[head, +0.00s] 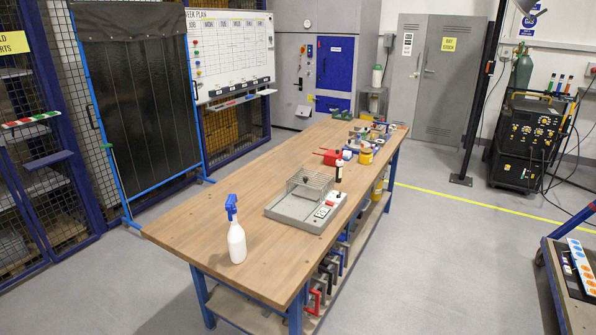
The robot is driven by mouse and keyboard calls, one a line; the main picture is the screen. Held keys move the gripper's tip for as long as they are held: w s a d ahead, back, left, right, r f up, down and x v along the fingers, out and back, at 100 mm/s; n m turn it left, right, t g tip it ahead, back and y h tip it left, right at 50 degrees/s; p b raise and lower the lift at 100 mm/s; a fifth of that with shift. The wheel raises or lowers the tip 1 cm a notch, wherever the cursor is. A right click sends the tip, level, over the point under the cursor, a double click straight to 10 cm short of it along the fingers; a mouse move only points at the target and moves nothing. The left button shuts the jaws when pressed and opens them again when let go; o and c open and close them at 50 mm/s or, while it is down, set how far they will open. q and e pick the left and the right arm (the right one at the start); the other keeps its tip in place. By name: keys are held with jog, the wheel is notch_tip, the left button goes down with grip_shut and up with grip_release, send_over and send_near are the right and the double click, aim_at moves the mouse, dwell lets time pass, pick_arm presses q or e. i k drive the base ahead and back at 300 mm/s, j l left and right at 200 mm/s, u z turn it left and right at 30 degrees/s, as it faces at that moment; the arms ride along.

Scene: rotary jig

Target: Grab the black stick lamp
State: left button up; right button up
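A small dark upright stick-shaped object (339,173) stands on the wooden workbench (185,222), just behind a grey jig; it is too small to tell whether it is a lamp. A tall black pole (480,95) with a flat foot stands on the floor behind the bench at the right. Which of these is the black stick lamp I cannot tell for sure. Neither of my grippers is in view.
A grey jig (290,208) with a wire cage and a white spray bottle (236,242) with a blue head stand on the bench. A red tool (330,157) and several small items lie farther back. A black welding machine (525,140) stands at right. The bench's left side is clear.

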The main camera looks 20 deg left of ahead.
aim_at(338, 174)
jog(key=i+u, duration=0.15)
jog(key=u, duration=0.35)
jog(key=i+l+u, duration=0.15)
jog(key=u, duration=0.3)
jog(key=i+l+u, duration=0.1)
jog(key=u, duration=0.4)
jog(key=i+l+u, duration=0.2)
jog(key=l, duration=0.15)
jog(key=l+u, duration=0.2)
jog(key=l, duration=0.15)
jog(key=i+l+u, duration=0.1)
jog(key=l+u, duration=0.15)
jog(key=l, duration=0.15)
jog(key=i+l+u, duration=0.1)
jog(key=l+u, duration=0.2)
jog(key=l, duration=1.85)
jog(key=i+u, duration=0.05)
